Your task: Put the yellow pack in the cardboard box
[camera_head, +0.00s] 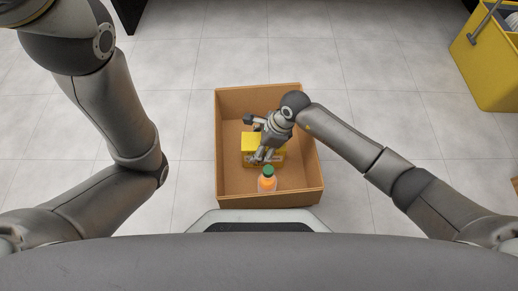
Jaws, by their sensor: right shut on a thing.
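The cardboard box (228,201) stands open on the tiled floor in front of my base. The yellow pack (248,142) is within the box's outline, near its middle. My right gripper (256,143) reaches down over the box from the right and is shut on the yellow pack, covering part of it. I cannot tell whether the pack touches the box floor. My left arm comes in from the left and bends up out of the picture; its gripper is not in view.
An orange bottle with a green cap (267,180) stands in the box near its front wall. A yellow bucket (487,62) stands at the upper right. Dark furniture legs show at the top left. The floor around the box is clear.

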